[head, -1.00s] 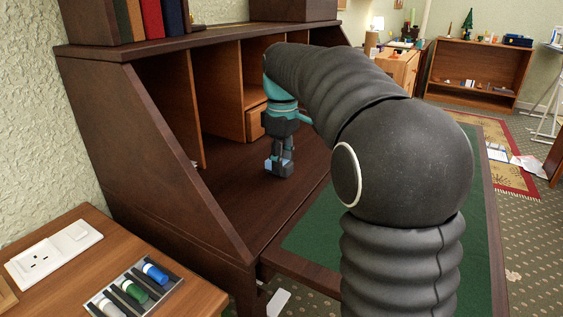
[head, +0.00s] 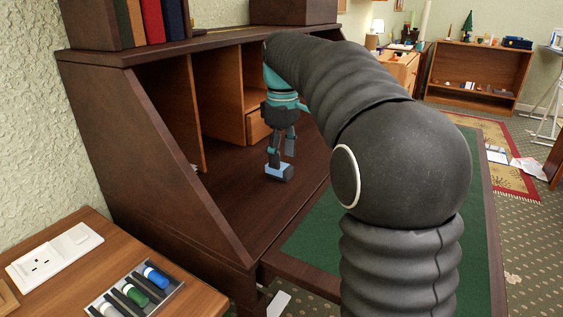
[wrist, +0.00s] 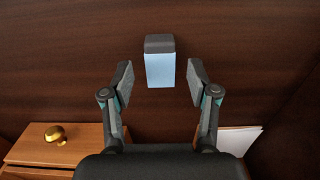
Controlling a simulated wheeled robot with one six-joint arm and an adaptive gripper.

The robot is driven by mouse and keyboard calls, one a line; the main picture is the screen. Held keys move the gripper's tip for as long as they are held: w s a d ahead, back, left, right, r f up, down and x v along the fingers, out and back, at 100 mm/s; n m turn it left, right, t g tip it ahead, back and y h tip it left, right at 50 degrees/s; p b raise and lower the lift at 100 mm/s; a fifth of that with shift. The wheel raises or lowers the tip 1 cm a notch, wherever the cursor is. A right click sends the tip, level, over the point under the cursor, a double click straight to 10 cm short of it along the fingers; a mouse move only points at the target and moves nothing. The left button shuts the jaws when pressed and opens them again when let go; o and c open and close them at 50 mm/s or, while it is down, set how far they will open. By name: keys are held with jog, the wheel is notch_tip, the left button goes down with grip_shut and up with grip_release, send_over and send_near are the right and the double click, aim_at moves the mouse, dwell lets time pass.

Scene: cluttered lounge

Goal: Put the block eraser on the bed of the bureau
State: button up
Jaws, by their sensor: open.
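The block eraser (head: 279,172), light blue with a dark grey end, lies on the dark wooden bed (head: 232,190) of the bureau, in front of the compartments. My gripper (head: 281,153) is just above it, pointing down, with its fingers spread apart. In the wrist view the eraser (wrist: 160,68) shows between and just beyond the open fingertips (wrist: 160,80), with a gap on each side. Neither finger appears to touch it there.
The bureau's sloping side (head: 165,160) stands left of my gripper. A small drawer (head: 257,126) is behind it, with its brass knob (wrist: 55,134) in the wrist view. A green writing surface (head: 325,240) lies in front. A marker tray (head: 135,290) is on the side table.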

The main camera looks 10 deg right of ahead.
aim_at(282, 166)
notch_tip(282, 166, up, 9)
jog(key=shift+p, duration=0.4)
